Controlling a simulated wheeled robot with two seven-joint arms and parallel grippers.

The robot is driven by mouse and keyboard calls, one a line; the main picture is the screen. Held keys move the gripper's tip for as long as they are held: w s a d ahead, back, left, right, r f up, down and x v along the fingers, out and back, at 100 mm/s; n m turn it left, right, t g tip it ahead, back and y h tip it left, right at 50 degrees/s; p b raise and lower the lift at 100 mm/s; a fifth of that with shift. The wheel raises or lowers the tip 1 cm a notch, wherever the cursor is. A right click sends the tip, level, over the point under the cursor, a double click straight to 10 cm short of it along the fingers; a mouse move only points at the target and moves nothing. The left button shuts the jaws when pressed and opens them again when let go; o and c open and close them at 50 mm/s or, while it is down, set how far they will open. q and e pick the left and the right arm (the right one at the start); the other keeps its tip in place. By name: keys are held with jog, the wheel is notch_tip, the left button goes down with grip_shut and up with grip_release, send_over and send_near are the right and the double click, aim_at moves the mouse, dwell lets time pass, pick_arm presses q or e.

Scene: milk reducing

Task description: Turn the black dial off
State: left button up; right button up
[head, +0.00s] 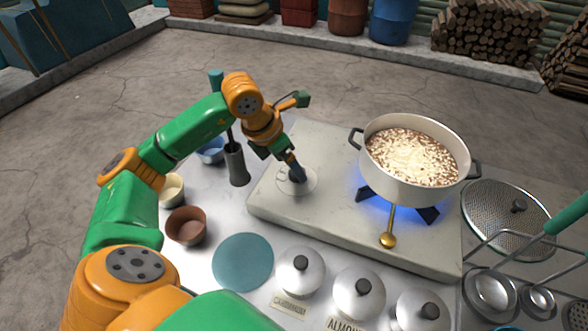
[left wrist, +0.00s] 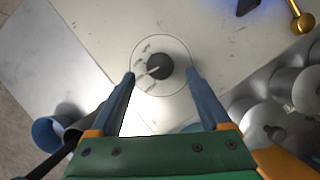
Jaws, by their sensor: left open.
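The black dial (left wrist: 159,67) sits on the pale stove top inside a thin printed ring, with marks on its left side. In the left wrist view my left gripper (left wrist: 160,75) is open, with its two blue fingers on either side of the dial and apart from it. In the head view the left gripper (head: 292,172) is over the dial's ring (head: 297,181) and hides most of the dial. A white pot (head: 415,180) of bubbling milky liquid stands on the burner, with a blue flame (head: 372,203) under it. My right gripper is not in view.
A brass knob on a rod (head: 388,239) sticks out in front of the burner. Lidded metal jars (head: 300,272), a teal disc (head: 243,261), a brown bowl (head: 186,226) and a grey utensil holder (head: 236,165) surround the stove. A strainer (head: 505,220) lies at right.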

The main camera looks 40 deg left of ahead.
pick_arm(q)
jog(key=shift+x, duration=1.45)
grip_shut()
jog(key=shift+m, duration=0.3)
jog(key=shift+w+a+m+h+b, duration=0.15)
jog(key=shift+m+h+b, duration=0.25)
jog(key=shift+m, duration=0.6)
jog(key=m+g+h, duration=0.1)
jog(key=m, duration=0.1)
jog(key=shift+r+m, duration=0.1)
jog(key=shift+m, duration=0.3)
jog(key=m+g, duration=0.1)
jog(key=m, duration=0.1)
jog(key=m+h, duration=0.1)
jog(key=m, duration=0.2)
jog(key=shift+w+a+g+p, duration=0.2)
jog(key=shift+g+p, duration=0.1)
jog(key=shift+g, duration=0.1)
jog(key=m+g, duration=0.1)
jog(key=m, duration=0.1)
jog(key=m+g, duration=0.1)
jog(key=m, duration=0.2)
jog(key=shift+w, duration=0.2)
jog(key=shift+m, duration=0.4)
